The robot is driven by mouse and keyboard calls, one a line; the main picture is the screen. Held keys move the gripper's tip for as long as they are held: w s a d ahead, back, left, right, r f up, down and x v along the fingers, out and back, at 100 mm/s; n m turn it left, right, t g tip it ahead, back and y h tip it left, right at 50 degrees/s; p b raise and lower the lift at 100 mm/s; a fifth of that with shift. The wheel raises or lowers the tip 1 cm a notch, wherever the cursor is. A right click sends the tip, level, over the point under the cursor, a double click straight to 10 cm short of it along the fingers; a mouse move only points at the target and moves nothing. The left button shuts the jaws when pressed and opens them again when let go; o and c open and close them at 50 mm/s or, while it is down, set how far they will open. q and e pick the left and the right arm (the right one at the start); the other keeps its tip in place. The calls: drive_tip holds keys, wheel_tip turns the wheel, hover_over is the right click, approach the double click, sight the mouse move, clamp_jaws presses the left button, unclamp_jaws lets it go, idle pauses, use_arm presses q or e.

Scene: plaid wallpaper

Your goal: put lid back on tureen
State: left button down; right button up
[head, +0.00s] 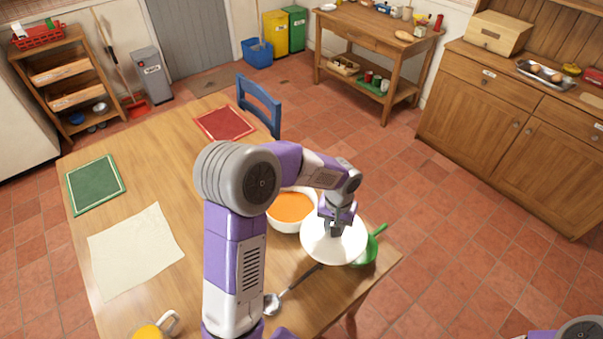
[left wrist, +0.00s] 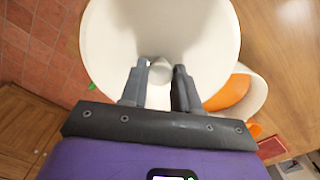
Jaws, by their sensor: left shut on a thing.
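The white lid (head: 348,246) is in my left gripper (head: 334,226), which is shut on its knob. The lid is to the right of the tureen, over the table's right corner; its exact height is hard to tell. The white tureen (head: 283,226) stands uncovered on the table with orange soup (head: 292,207) inside, and my arm hides part of it. In the left wrist view the knob is between the fingers (left wrist: 159,78), the lid (left wrist: 110,30) fills the top, and the tureen (left wrist: 257,92) shows partly behind it at right. My right gripper is out of view.
A green utensil or dish (head: 371,250) is partly under the lid. A ladle (head: 273,303) lies in front. A cream cloth (head: 135,250), green mat (head: 95,184), red mat (head: 224,123) and mug (head: 150,331) are on the table (head: 185,205). A blue chair (head: 260,103) stands behind.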

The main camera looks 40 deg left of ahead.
use_arm(q)
drive_tip(key=w+a+r+n+p, duration=0.1)
drive_tip(key=w+a+n+p, duration=0.2)
drive_tip(key=a+n, duration=0.5)
drive_tip(key=w+a+n+p, duration=0.3)
drive_tip(key=a+n, duration=0.1)
drive_tip(key=a, duration=0.9)
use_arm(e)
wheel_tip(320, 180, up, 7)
use_arm(q)
drive_tip(key=shift+d+f+b, duration=0.15)
drive_tip(key=shift+f+b, duration=0.95)
drive_tip(key=shift+f, duration=0.35)
drive_tip(key=shift+d+f+b, duration=0.15)
drive_tip(key=shift+f+b, duration=0.9)
drive_tip(key=shift+f, duration=0.4)
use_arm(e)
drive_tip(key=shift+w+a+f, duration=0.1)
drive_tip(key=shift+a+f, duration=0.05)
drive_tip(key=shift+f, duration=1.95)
use_arm(q)
drive_tip(key=shift+f, duration=0.15)
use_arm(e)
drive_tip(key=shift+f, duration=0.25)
use_arm(q)
drive_tip(key=shift+d, duration=0.1)
drive_tip(key=shift+c, duration=1.3)
unclamp_jaws()
drive_tip(key=shift+s, duration=0.1)
